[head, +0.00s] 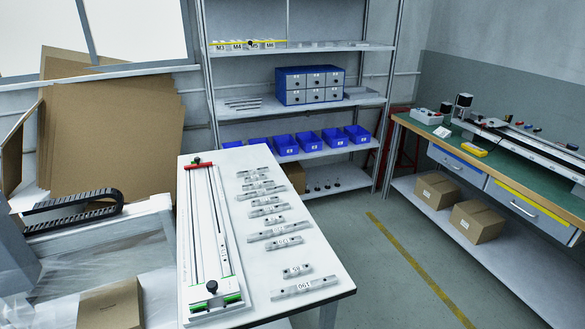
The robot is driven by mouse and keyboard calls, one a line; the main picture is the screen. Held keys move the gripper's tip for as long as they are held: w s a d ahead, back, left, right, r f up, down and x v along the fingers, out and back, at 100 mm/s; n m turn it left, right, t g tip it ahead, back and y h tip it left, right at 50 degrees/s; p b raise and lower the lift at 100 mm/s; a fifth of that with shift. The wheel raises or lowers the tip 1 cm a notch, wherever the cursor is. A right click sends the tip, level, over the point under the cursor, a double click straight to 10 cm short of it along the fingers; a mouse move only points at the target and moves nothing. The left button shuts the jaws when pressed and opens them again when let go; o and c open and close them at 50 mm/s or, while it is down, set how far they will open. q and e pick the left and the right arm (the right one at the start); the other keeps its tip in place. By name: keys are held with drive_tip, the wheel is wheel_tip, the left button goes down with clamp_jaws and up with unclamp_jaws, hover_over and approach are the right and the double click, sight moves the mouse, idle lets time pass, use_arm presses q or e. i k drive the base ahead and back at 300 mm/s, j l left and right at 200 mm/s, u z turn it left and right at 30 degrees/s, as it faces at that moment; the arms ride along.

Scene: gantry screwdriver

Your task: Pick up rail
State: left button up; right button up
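Several short grey metal rails lie in a column on the white table (325,250), across its right half. The nearest rail (304,287) is marked with a number that looks like 190. A shorter rail (297,270) lies just behind it, and a longer rail (276,231) lies further back. A long linear rail unit (207,240) with a black knob and green parts at its near end lies along the table's left side. Neither of my grippers is in view. Which rail the task means cannot be told.
A metal shelf (300,47) with blue bins (309,141) and a blue drawer cabinet (310,85) stands behind the table. A green-topped workbench (500,150) is at the right. Cardboard boxes (478,221) sit beneath it. Floor is clear between table and bench.

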sight(250, 172)
drive_tip(key=i+l+z, duration=0.2)
drive_tip(key=z, duration=0.2)
drive_tip(key=i+l+z, duration=0.25)
drive_tip(key=z, duration=0.15)
drive_tip(key=i+l+z, duration=0.35)
drive_tip(key=i+z, duration=0.2)
drive_tip(key=z, duration=0.2)
drive_tip(key=i+l+u, duration=0.1)
drive_tip(key=i, duration=0.4)
drive_tip(key=i+l+u, duration=0.1)
drive_tip(key=i, duration=0.35)
drive_tip(key=i+u, duration=0.2)
drive_tip(key=u, duration=0.2)
drive_tip(key=i+u, duration=0.2)
drive_tip(key=u, duration=0.2)
drive_tip(key=i+l+u, duration=0.1)
drive_tip(key=u, duration=0.25)
drive_tip(key=i+l+u, duration=0.2)
drive_tip(key=u, duration=0.2)
